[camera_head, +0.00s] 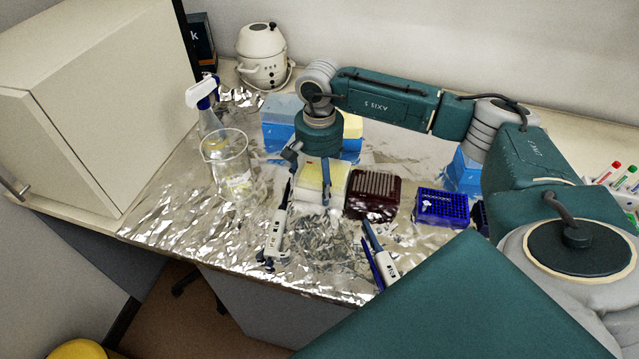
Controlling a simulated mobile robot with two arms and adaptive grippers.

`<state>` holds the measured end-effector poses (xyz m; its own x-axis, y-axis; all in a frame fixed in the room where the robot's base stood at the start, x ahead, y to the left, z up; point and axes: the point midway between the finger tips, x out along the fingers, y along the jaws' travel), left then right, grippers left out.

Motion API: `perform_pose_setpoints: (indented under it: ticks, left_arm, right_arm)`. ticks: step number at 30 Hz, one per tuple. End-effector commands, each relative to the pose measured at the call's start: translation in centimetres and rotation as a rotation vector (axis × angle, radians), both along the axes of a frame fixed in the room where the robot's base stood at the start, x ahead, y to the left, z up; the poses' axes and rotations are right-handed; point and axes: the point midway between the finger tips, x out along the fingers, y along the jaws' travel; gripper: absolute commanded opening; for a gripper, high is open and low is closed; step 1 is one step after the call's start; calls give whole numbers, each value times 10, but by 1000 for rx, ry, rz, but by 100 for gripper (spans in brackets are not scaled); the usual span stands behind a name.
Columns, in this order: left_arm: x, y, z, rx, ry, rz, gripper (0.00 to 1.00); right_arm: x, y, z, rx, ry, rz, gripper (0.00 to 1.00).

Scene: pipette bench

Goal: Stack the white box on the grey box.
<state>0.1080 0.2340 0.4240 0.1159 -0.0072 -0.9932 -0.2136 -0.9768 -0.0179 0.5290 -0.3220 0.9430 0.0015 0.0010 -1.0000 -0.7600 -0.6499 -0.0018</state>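A whitish box with a pale yellow top (340,183) sits on the foil-covered bench, below my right gripper (308,172); it is the closest match to the white box. My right gripper points down with its fingers apart. One finger overlaps the whitish box in the picture, and the other is near the top of a pipette; contact cannot be told. No box is plainly grey. A box with a pale grey-blue upper part and blue base (281,112) stands behind, partly hidden by my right arm. My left gripper is not in view.
A glass beaker (229,165) and spray bottle (206,110) stand left. A dark red rack (373,195) and blue rack (441,207) stand right of the whitish box. Bare foil (180,215) lies at front left.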

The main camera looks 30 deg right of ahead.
Motion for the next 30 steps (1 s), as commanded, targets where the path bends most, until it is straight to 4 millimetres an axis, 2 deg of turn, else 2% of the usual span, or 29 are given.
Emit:
perform_pose_setpoints:
  ticks: [1, 2, 10, 14, 20, 30]
  left_arm:
    - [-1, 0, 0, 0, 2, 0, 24]
    - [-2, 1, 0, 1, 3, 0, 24]
    - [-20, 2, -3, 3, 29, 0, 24]
    - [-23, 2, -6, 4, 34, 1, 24]
    - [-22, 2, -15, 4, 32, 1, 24]
    - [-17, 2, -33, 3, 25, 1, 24]
  right_arm:
    - [-1, -1, -2, -3, 3, -1, 50]
    - [-1, -1, -1, -2, 2, -1, 45]
    - [-1, -1, 0, -3, 3, -2, 45]
    - [0, -1, 8, -2, 1, -2, 45]
    - [1, -1, 37, -2, -3, -1, 45]
    - [1, 0, 116, 0, -6, 0, 45]
